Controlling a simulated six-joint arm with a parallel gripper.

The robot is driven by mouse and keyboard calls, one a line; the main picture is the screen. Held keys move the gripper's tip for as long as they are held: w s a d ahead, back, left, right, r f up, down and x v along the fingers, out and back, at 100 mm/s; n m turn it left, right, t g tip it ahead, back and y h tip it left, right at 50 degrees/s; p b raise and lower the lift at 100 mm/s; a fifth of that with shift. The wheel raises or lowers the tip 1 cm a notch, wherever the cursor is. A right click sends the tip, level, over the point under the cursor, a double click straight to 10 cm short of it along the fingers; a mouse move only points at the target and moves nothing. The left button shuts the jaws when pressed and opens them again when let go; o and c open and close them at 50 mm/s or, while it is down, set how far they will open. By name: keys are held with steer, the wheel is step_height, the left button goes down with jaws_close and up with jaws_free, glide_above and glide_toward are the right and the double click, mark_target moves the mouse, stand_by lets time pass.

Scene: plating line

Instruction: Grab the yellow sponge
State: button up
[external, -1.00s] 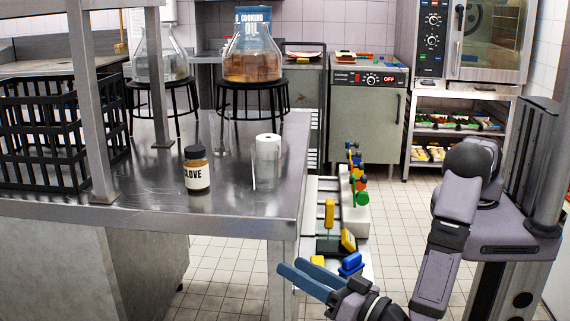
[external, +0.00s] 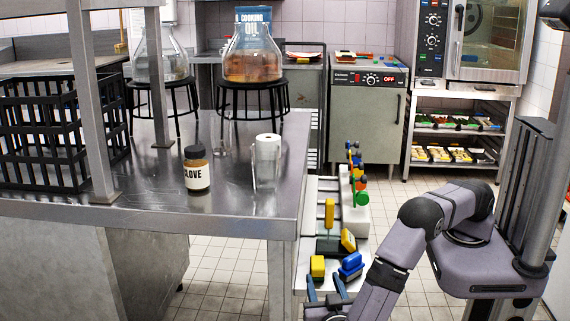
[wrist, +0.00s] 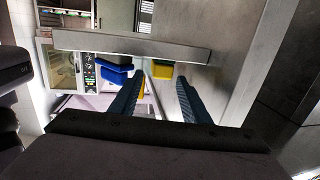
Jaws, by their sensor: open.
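The yellow sponge (external: 317,267), a small yellow block with a dark underside, sits at the near end of the low narrow shelf beside the steel table. In the wrist view the yellow sponge (wrist: 163,71) shows ahead, between the lines of my fingers, with a green edge. My gripper (external: 325,284) is open and empty, with its two blue fingers just on the near side of the sponge. In the wrist view the fingers of my gripper (wrist: 159,80) stand apart. I cannot tell the exact gap to the sponge.
A blue sponge-like block (external: 350,265) stands close to the right of the yellow one. A yellow-handled tool (external: 329,214) and a tilted yellow block (external: 348,240) are behind. The steel table (external: 240,220) stands at left, with a clove jar (external: 197,171) on it.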

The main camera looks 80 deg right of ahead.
mark_target(320, 271)
steer(key=p+x, duration=0.1)
steer(key=x, duration=0.4)
steer(key=shift+d+r, duration=0.15)
steer(key=shift+d, duration=0.05)
steer(key=shift+w+d, duration=0.2)
steer(key=shift+d, duration=0.5)
steer(key=shift+d, duration=0.1)
steer(key=shift+p+x, duration=0.55)
steer(key=shift+x, duration=1.95)
steer(key=shift+w, duration=0.1)
steer(key=c, duration=0.9)
